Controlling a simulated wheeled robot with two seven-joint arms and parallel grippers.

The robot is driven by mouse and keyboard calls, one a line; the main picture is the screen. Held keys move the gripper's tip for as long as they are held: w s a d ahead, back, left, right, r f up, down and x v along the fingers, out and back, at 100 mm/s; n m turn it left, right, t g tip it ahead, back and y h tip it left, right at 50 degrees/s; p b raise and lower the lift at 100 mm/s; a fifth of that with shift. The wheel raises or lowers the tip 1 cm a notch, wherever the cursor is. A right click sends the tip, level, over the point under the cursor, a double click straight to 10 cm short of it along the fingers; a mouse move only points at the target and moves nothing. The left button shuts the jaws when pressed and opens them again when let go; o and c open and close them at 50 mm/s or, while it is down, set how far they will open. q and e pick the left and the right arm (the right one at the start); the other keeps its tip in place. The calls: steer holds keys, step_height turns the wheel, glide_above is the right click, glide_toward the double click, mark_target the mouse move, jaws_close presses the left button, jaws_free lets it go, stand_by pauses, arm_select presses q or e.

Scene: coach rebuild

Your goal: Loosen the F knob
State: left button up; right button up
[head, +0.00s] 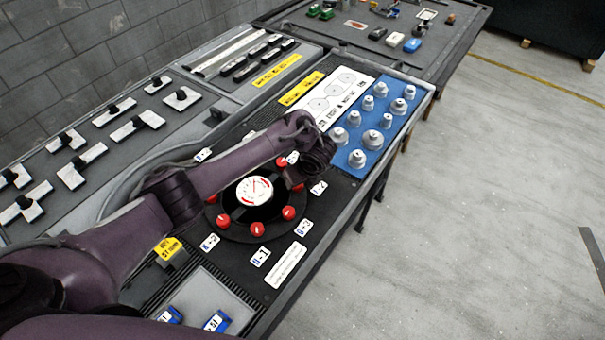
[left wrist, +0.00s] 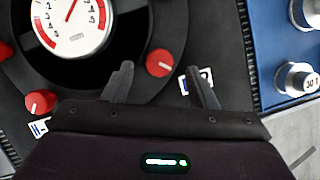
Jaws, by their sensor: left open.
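A black round fixture (head: 240,232) carries a ring of red knobs around a white dial gauge (head: 254,190). The F knob (left wrist: 160,63) is red with a white pointer mark; in the head view it is mostly hidden behind my gripper. Its card (head: 318,187) lies beside it, partly covered by a finger in the left wrist view (left wrist: 196,80). My left gripper (left wrist: 159,72) is open, its fingertips on either side of the F knob in that view. I cannot tell whether they touch it. My right gripper is not in view.
The neighbouring G knob (head: 288,213) sits close by, with its card (head: 304,227). A blue mat (head: 350,177) with several metal knobs lies beyond the fixture. White blocks with black knobs line the panel at left. The floor at right is clear.

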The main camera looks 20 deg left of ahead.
mark_target(304, 198)
arm_select(q)
steer(key=shift+p+v, duration=0.45)
steer(key=shift+v, duration=1.9)
